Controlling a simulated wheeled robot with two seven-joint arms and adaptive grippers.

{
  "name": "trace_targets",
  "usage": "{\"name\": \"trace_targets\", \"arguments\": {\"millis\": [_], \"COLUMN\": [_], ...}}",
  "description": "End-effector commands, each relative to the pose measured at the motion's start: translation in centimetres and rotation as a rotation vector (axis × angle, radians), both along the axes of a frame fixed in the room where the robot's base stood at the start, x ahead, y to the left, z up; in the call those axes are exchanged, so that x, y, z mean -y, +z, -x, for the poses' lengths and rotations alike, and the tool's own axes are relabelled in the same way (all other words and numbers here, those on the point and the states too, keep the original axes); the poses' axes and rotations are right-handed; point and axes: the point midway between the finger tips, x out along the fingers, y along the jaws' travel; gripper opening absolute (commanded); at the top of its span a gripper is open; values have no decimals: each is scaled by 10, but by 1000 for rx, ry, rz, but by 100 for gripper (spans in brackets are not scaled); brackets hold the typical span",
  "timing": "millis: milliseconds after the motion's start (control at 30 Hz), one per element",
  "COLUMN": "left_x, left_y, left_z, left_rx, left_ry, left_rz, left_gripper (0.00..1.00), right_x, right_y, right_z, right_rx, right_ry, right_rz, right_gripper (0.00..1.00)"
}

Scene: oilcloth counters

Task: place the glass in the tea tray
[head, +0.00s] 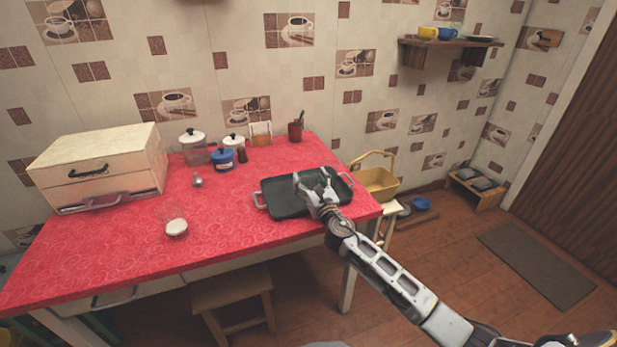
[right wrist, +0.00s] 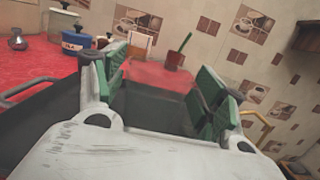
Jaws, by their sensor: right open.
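A clear glass (head: 175,222), whitish at its lower part, stands on the red table left of the tray, near the front edge. The tea tray (head: 280,208) is black and rectangular with metal handles, on the right part of the table. It also shows in the right wrist view (right wrist: 45,118). My right gripper (head: 313,178) is over the tray, well to the right of the glass. In the right wrist view my right gripper (right wrist: 160,85) has its green-padded fingers spread, with no object clearly visible between them. My left gripper is not in view.
A wooden box with drawers (head: 98,168) stands at the table's left. The red tabletop (head: 120,245) is clear around the glass. A stool (head: 232,290) stands in front.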

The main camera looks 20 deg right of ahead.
Motion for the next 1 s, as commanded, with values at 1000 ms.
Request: {"name": "trace_targets", "arguments": {"millis": [1000], "left_x": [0], "left_y": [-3], "left_z": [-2], "left_rx": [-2], "left_ry": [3], "left_rz": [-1], "left_gripper": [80], "right_x": [3], "right_y": [-14], "right_z": [88], "right_rx": [-1], "right_ry": [1], "right_rz": [1], "right_gripper": [71]}}
